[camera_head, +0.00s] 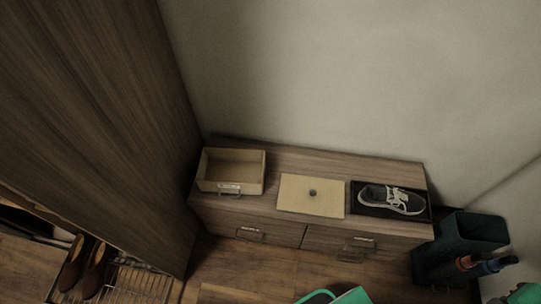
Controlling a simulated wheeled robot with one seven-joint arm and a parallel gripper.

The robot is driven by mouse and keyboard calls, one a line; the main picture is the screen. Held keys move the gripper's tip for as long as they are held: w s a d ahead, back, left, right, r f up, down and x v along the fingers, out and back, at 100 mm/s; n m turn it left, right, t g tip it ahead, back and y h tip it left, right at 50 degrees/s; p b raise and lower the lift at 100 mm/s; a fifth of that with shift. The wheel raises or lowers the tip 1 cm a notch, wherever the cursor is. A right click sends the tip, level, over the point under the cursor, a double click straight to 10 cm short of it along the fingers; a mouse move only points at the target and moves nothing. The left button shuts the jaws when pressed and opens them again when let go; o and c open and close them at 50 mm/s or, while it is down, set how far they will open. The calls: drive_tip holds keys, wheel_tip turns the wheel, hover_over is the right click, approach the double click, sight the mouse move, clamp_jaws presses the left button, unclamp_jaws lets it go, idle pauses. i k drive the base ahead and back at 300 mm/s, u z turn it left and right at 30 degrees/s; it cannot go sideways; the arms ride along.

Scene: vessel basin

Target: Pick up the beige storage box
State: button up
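The beige storage box (250,188) stands open and upright on the left end of a low wooden cabinet (290,228). Its inside looks empty. A small label holder and a handle show at its front. A flat beige panel with a dark round knob (297,202), which looks like a lid, lies on the cabinet top to the right of the box, apart from it. My gripper is not in view.
A dark tray (358,208) with a grey-and-white sneaker (393,198) sits on the cabinet's right end. A dark bin (470,233) stands right of the cabinet. Tall wooden panelling (95,110) rises at left, above brown shoes (92,270) on a wire rack. Unclear green shapes show at the bottom.

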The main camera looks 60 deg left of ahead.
sight(233, 171)
drive_tip(key=i, duration=0.4)
drive_tip(key=u, duration=3.7)
drive_tip(key=i, duration=0.5)
drive_tip(key=u, duration=0.05)
